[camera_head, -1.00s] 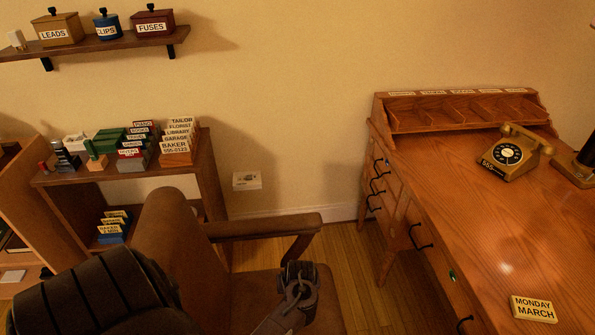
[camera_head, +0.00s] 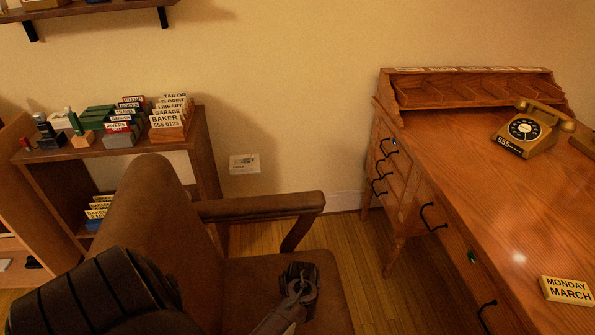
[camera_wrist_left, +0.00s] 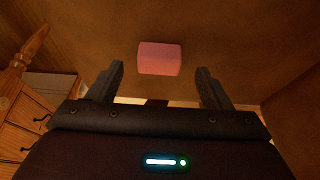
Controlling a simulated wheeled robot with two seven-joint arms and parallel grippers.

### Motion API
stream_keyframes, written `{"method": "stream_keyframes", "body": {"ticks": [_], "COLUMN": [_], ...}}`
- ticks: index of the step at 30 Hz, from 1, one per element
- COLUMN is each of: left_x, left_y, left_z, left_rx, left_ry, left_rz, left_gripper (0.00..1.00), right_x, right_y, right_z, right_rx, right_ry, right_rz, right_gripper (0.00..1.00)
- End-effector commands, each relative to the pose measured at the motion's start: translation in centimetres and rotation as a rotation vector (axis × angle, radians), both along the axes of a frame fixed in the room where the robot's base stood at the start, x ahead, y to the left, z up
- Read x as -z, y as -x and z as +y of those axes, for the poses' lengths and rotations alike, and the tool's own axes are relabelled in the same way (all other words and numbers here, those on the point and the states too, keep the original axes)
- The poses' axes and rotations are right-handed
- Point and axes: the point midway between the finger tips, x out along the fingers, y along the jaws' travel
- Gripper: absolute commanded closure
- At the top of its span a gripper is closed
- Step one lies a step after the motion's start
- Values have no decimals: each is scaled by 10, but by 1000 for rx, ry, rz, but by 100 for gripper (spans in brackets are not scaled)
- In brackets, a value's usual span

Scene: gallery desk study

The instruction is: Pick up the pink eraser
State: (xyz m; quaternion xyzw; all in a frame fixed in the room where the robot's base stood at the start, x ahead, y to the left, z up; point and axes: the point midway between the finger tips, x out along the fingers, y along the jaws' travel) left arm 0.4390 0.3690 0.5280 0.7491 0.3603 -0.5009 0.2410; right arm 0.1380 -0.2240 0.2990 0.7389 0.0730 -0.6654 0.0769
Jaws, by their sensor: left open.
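The pink eraser (camera_wrist_left: 160,58) lies on a brown surface in the left wrist view, which looks like the chair seat (camera_head: 235,290). It sits in line with the gap between my left gripper's fingers, a little beyond the fingertips. My left gripper (camera_wrist_left: 160,72) is open and empty, one finger on each side. In the head view my left gripper (camera_head: 299,276) is above the front part of the brown chair seat. The eraser does not show in the head view. My right gripper is not in view.
The chair's armrest (camera_head: 262,206) and backrest (camera_head: 140,210) stand close to my left arm. The wooden desk (camera_head: 480,200) on the right holds a telephone (camera_head: 530,128) and a date block (camera_head: 567,290). A shelf unit (camera_head: 105,150) with card files stands at the left.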

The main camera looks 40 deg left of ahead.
Motion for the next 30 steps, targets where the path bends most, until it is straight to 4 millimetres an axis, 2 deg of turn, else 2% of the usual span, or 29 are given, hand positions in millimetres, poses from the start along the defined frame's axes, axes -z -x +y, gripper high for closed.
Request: {"method": "stream_keyframes", "body": {"ticks": [3, 6, 14, 25, 30], "left_x": [18, 25, 26, 26, 26], "left_y": [-6, -8, -8, -8, -8], "left_z": [5, 8, 8, 8, 8], "left_rx": [-1, 0, 0, 0, 0], "left_ry": [0, -1, 0, 0, -1], "left_rz": [0, -1, 0, 0, -1], "left_gripper": [27, 27, 27, 75, 76], "right_x": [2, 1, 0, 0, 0], "right_y": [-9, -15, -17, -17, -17], "right_z": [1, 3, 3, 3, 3], "right_rx": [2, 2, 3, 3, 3], "right_ry": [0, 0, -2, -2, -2], "right_rz": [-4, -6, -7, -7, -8], "right_gripper": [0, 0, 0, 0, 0]}}
